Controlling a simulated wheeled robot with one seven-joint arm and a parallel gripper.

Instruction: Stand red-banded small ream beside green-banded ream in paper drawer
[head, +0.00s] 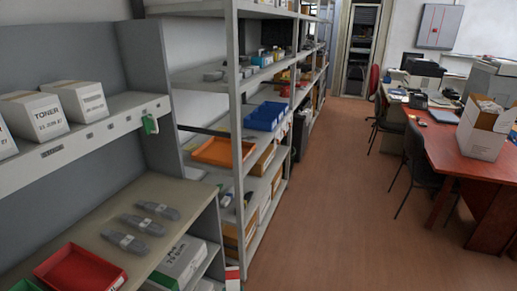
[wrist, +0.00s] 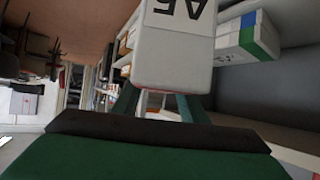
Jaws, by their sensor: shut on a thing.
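My gripper (wrist: 155,106) shows in the wrist view with its two teal fingers on either side of a white block marked "A5" (wrist: 172,55). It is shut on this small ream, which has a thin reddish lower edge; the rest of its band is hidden. To the right of it is a white pack with green and blue bands (wrist: 246,38), apart from the held ream. In the head view a white pack with green marking (head: 178,264) lies on the shelf below the bench top. A small white and red piece (head: 232,278) shows at the bottom edge; I cannot tell whether it is the held ream.
The bench top holds grey cartridges (head: 142,225) and a red tray (head: 80,270). Toner boxes (head: 78,100) stand on the shelf above. A metal rack with an orange tray (head: 222,151) and blue bins (head: 265,116) runs behind. The floor (head: 330,190) to the right is clear.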

